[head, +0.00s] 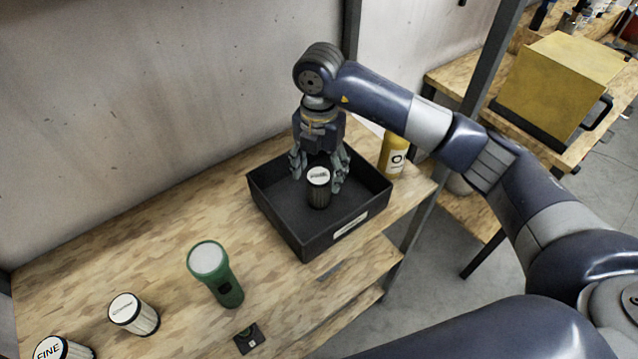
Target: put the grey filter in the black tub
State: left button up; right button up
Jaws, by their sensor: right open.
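The grey filter (319,188), dark-sided with a white labelled top, is inside the black tub (290,233) on the wooden bench. It looks upright; whether its base touches the tub floor is hard to tell. My right gripper (320,180) reaches down into the tub from above, its fingers spread open around and behind the filter. Contact between the fingers and the filter cannot be made out. My left gripper is not in view.
A green flashlight (216,274), a pale filter (134,314), another filter marked FINE (63,349) and a small black piece (249,338) are on the bench at left. A yellow bottle (393,156) stands just behind the tub's right side. A wall backs the bench.

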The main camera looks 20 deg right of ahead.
notch_tip(320, 180, up, 7)
jog(key=shift+f+b, duration=0.2)
jog(key=shift+b, duration=0.65)
jog(key=shift+r, duration=0.65)
jog(key=shift+s+f, duration=0.1)
